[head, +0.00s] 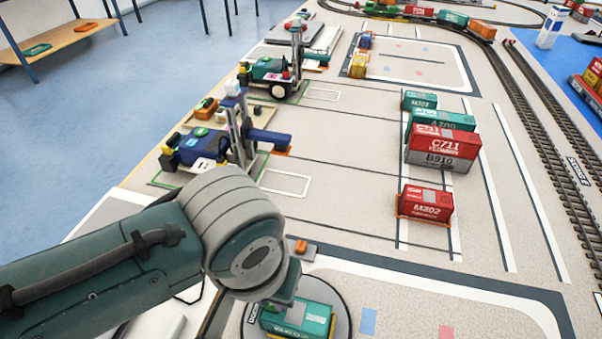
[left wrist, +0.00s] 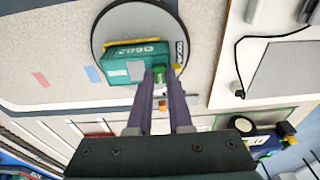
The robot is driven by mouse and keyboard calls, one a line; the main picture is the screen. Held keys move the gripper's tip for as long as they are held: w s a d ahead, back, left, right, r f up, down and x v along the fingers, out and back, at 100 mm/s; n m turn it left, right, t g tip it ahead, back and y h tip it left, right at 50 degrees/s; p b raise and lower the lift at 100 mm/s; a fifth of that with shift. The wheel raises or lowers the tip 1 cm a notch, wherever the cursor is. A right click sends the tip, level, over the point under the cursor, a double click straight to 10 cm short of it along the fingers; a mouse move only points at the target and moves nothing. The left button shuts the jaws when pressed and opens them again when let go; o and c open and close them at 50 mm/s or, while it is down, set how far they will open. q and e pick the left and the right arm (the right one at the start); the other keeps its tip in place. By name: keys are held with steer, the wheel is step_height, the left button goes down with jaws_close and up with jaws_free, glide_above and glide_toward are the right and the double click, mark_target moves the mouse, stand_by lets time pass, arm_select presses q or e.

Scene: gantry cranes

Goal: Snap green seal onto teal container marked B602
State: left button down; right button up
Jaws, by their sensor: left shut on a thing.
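The teal container (head: 296,319) sits on a round grey turntable at the bottom of the head view. In the left wrist view the container (left wrist: 122,69) shows upside-down lettering that appears to read B602. My left gripper (left wrist: 165,78) is at the container's end, its two dark fingers pointing at it. It is shut on the small green seal (left wrist: 177,68), of which only a bit shows at the fingertips. I cannot tell whether the seal touches the container. In the head view my wrist covers the fingers and this end. My right gripper is not in view.
A small orange piece (head: 300,247) lies on a grey pad just behind the turntable. A blue vehicle (head: 203,147) and a green vehicle (head: 272,72) stand along the left edge. A red M302 container (head: 426,203) stands right; rails (head: 545,130) run beyond. The mat between is clear.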

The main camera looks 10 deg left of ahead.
arm_select(q)
steer(key=shift+f, duration=0.25)
stand_by(0.3)
steer(key=shift+c, duration=1.4)
jaws_free()
steer(key=shift+r, duration=0.1)
step_height(320, 180, up, 7)
steer(key=p, duration=0.7)
steer(key=shift+p, duration=0.4)
steer(key=shift+s, duration=0.1)
